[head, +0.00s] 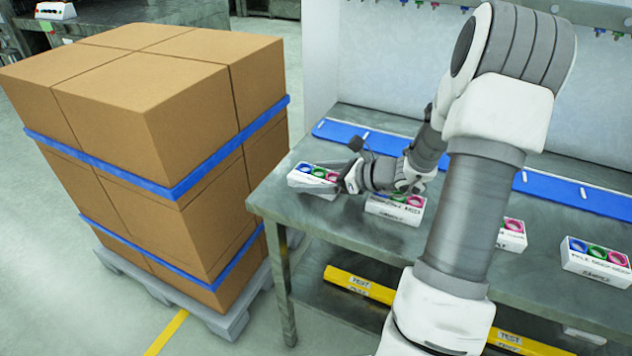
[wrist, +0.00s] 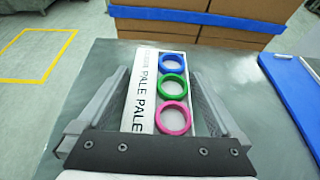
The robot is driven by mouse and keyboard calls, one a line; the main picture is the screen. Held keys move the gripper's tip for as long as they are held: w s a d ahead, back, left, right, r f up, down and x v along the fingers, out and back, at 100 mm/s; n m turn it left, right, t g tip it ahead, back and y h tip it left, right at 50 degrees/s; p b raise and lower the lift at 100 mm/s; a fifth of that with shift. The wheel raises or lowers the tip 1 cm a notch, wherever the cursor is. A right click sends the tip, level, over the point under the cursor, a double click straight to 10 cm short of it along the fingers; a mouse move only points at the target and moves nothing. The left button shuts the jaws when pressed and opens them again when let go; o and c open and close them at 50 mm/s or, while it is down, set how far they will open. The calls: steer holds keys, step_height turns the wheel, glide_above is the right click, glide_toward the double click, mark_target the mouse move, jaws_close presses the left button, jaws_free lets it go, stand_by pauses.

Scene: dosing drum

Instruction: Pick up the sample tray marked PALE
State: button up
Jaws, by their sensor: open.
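The sample tray marked PALE (wrist: 143,92) is a white block with a blue, a green and a pink ring along its top, and the word PALE shows on its side. In the head view this tray (head: 312,189) sits at the left end of the grey bench. My gripper (wrist: 160,78) is open, with one finger on each side of the tray. I cannot tell whether either finger touches it. In the head view my gripper (head: 343,178) is low over the bench at the tray's right end and hides part of it.
Similar trays stand to the right on the bench (head: 330,222): one below my wrist (head: 395,210), partly hidden, one behind my arm (head: 512,236) and one at the far right (head: 597,262). A blue strip (head: 560,193) runs along the back. Strapped cartons (head: 150,110) stand left of the bench.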

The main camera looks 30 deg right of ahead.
steer(key=c, duration=1.2)
steer(key=shift+r, duration=0.1)
